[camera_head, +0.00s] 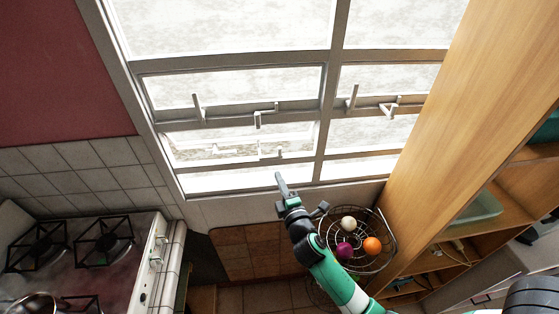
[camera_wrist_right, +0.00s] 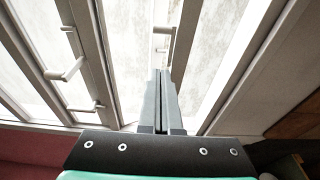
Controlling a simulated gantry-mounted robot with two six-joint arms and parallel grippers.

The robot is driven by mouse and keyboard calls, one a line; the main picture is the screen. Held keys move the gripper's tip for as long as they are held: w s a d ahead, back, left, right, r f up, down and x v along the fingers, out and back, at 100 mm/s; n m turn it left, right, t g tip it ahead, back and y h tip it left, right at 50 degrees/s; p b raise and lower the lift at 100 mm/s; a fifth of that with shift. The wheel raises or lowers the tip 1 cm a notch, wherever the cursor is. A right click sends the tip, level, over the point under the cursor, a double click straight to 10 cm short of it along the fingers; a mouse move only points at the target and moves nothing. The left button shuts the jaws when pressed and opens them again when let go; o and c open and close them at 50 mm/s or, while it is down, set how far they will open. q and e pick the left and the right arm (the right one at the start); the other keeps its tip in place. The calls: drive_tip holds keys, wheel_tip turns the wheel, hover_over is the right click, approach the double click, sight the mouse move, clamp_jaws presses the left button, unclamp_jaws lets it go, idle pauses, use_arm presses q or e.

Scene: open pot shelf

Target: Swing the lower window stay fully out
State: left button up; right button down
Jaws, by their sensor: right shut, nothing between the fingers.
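The lower window stay (camera_head: 261,151) is a small pale bar with short upright pegs, on the low rail of the left-hand window. My right gripper (camera_head: 280,180) is shut and empty, pointing up at the window just below and to the right of this stay. In the right wrist view, the closed fingers (camera_wrist_right: 160,74) point at a pale stay (camera_wrist_right: 168,38) just past their tips; I cannot tell if they touch. My left gripper is not in view.
Other pale handles (camera_head: 257,117) sit on the rail above, and more are on the right-hand window (camera_head: 389,108). A wire basket (camera_head: 384,258) with several balls stands beside my right arm. A wooden shelf (camera_head: 450,140) bounds the right; a stove (camera_head: 90,260) stands left.

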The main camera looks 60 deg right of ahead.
sight(280, 154)
drive_tip(key=w+d, duration=0.1)
drive_tip(key=d, duration=0.1)
drive_tip(key=w+d, duration=0.1)
drive_tip(key=d, duration=0.2)
drive_tip(key=w+d, duration=0.2)
drive_tip(key=d, duration=0.1)
drive_tip(key=shift+p, duration=0.3)
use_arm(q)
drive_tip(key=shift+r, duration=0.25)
use_arm(e)
drive_tip(key=shift+d, duration=0.75)
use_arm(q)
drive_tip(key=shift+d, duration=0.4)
use_arm(e)
drive_tip(key=shift+f, duration=0.1)
